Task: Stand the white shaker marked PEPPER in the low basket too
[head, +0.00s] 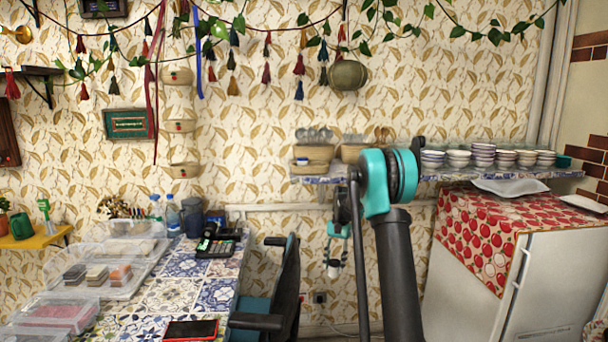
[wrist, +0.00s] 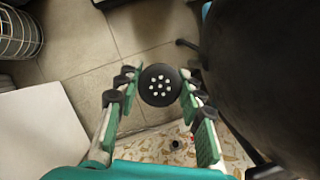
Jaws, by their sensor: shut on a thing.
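My gripper (head: 337,238) hangs below the tiled shelf in the head view, partly behind my arm. Its fingers are shut on a shaker (head: 333,269), whose pale body shows small below them. In the wrist view the shaker's round black top (wrist: 160,84) with white holes sits between the green fingertips of my gripper (wrist: 158,90). No lettering on it is readable. On the shelf stand a wider woven basket (head: 314,153) at the left end and a smaller woven basket (head: 352,153) beside it, both holding things. I cannot tell which is the low basket.
The tiled shelf (head: 410,175) also bears stacked bowls (head: 483,154) on the right. A dark chair (head: 285,290) stands left of my gripper, by the tiled table (head: 185,293). A white cabinet with a red cloth (head: 490,232) stands right. A wire basket (wrist: 20,33) is on the floor.

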